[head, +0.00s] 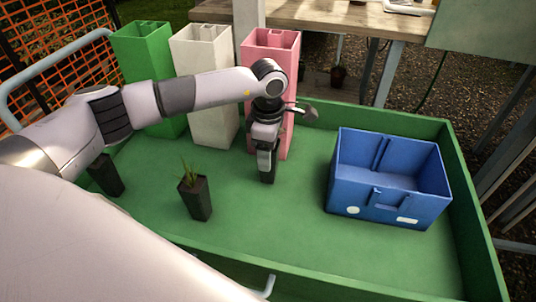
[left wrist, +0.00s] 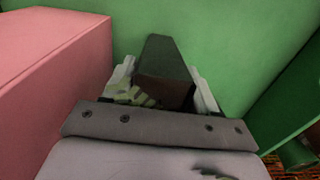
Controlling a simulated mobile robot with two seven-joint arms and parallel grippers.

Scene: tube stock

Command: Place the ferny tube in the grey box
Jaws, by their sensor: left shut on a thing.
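My left gripper (head: 268,143) is shut on a dark tube (head: 268,172), just in front of the tall pink box. In the left wrist view the held tube (left wrist: 165,65) sits between the fingers, with pale green leaves (left wrist: 135,97) at its near end. I cannot tell whether its base touches the green tray floor. A dark tube with upright grassy leaves (head: 196,198) stands on the tray. Another dark tube (head: 107,176) stands at the left, its top hidden by my arm. No box looks clearly grey. My right gripper is not in view.
Tall green (head: 143,50), white (head: 203,60) and pink (head: 283,75) boxes stand along the back left. A wide, open blue box (head: 350,195) stands at the right and looks empty. The green tray (head: 300,230) has raised edges; its front middle is clear.

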